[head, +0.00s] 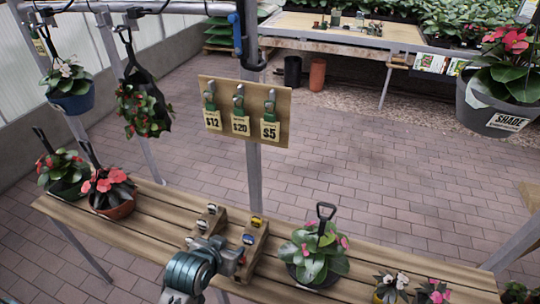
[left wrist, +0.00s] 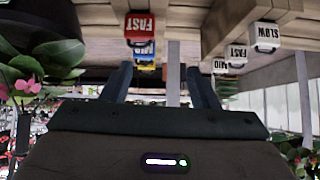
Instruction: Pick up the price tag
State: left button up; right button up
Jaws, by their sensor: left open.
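Price tags hang on clips on a wooden board on a post in the head view: a $12 tag (head: 213,120), a $20 tag (head: 240,125) and a $5 tag (head: 270,131). My left gripper (head: 236,257) is low over the bench, below and in front of the board, apart from the tags. In the left wrist view its two fingers (left wrist: 160,84) are spread with nothing seen between them. I cannot make out the price tags in that view, which looks upside down. My right gripper is in neither view.
Two wooden racks on the slatted bench (head: 145,208) sit beside my left gripper. They carry small labelled blocks, including a red FAST block (left wrist: 139,27) and a white SLOW block (left wrist: 264,37). Potted plants stand at both sides, one with a black handle (head: 315,252). Baskets hang left and right.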

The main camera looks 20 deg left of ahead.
pick_arm(q)
jog(key=w+d+r+t, duration=0.2)
jog(key=w+r+t, duration=0.2)
jog(key=w+r, duration=0.5)
jog(key=t, duration=0.5)
send_near(269, 115)
jog(key=shift+n, duration=0.3)
jog(key=w+p, duration=0.4)
jog(key=w, duration=0.4)
jog(key=shift+r, duration=0.15)
jog(key=shift+w, duration=0.2)
jog(key=c, duration=0.8)
